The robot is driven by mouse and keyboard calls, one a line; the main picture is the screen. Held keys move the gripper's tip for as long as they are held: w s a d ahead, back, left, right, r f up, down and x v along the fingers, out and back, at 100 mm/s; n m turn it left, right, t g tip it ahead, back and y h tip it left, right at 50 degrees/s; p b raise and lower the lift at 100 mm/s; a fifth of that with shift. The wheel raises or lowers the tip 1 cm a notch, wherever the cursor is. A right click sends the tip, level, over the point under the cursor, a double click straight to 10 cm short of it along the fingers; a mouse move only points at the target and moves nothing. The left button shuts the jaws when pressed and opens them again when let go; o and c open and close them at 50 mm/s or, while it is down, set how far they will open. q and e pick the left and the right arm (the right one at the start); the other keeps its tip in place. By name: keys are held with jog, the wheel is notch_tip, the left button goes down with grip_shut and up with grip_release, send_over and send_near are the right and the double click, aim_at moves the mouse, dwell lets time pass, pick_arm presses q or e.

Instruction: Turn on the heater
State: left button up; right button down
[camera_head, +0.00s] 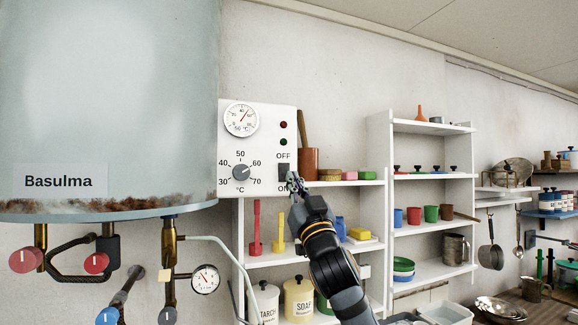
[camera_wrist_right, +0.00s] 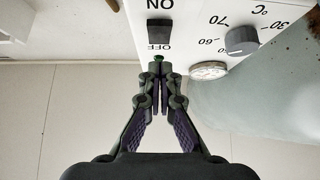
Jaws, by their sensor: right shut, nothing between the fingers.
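The heater is a pale grey-blue tank marked Basulma (camera_head: 130,110) with a white control panel (camera_head: 262,125) at its right. The panel has a dark rocker switch (camera_head: 284,169) between OFF above and ON below. The switch also shows in the wrist view (camera_wrist_right: 159,32), upside down; which side is pressed I cannot tell. My right gripper (camera_head: 291,182) is at the panel's lower right, overlapping the ON label. In the wrist view its fingertips (camera_wrist_right: 160,72) are together and empty, pointing toward the panel near the switch; contact is unclear. My left gripper is out of view.
The panel carries a temperature knob (camera_head: 241,172), a round gauge (camera_head: 241,119), a red lamp (camera_head: 283,125) and a dark green lamp (camera_head: 283,142). White shelves (camera_head: 432,127) with cups and bottles stand right. Pipes with red and blue valves (camera_head: 97,263) hang below the tank.

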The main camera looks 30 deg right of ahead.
aim_at(285, 175)
jog(key=w, duration=0.2)
jog(key=p, duration=0.1)
jog(key=shift+w+d+f, duration=0.25)
jog(key=shift+w+d, duration=0.15)
jog(key=shift+w+d+f, duration=0.1)
jog(key=shift+w+f, duration=0.05)
jog(key=shift+w, duration=0.25)
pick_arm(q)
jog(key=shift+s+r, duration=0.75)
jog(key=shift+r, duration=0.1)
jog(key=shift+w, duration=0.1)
pick_arm(e)
jog(key=shift+f, duration=0.1)
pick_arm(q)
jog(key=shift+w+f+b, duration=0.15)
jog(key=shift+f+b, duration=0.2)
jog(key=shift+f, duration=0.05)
pick_arm(e)
jog(key=shift+w+d+f, duration=0.1)
jog(key=shift+w, duration=0.35)
jog(key=shift+f, duration=0.1)
